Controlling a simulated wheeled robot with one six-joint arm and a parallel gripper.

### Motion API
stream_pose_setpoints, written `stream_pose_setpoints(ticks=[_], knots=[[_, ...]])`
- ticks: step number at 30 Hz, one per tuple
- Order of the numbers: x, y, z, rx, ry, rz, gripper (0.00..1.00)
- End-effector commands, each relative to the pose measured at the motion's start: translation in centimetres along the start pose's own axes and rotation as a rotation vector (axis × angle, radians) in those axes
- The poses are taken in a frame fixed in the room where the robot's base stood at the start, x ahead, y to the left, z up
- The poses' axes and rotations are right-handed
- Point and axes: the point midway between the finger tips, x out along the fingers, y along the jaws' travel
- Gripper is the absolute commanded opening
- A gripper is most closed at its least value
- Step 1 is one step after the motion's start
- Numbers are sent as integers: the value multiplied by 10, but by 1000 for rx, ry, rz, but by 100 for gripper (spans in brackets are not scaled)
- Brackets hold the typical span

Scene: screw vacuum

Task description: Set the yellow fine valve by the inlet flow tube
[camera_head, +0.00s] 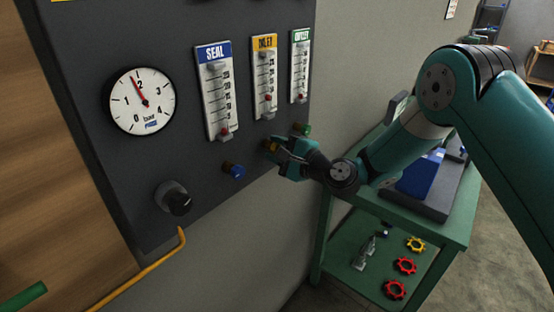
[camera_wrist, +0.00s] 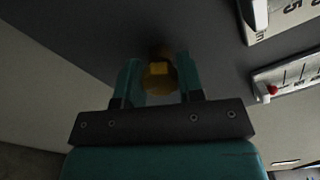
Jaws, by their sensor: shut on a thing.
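The yellow fine valve (camera_wrist: 160,78) sits on the dark panel, between the two fingers of my gripper (camera_wrist: 158,82) in the wrist view. In the head view my gripper (camera_head: 275,147) is at the panel below the inlet tube, shut on the valve, which it mostly hides. The inlet flow tube (camera_head: 264,78), with a yellow label, has a red float low on its scale, near the bottom third. In the wrist view a flow tube (camera_wrist: 285,80) with a red float shows at the right edge.
Beside it are the seal tube (camera_head: 214,95), the outlet tube (camera_head: 300,65), a blue valve (camera_head: 234,170), a green valve (camera_head: 303,129), a black knob (camera_head: 178,203) and a round gauge (camera_head: 142,101). A green bench (camera_head: 343,240) with red and yellow handwheels stands right.

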Motion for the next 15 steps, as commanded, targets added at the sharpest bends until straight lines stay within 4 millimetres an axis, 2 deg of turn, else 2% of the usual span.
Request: stream_pose_setpoints(ticks=[1,15], knots=[[0,6,-2,-46,-2,-2,11],[0,6,-2,-460,-2,-1,11]])
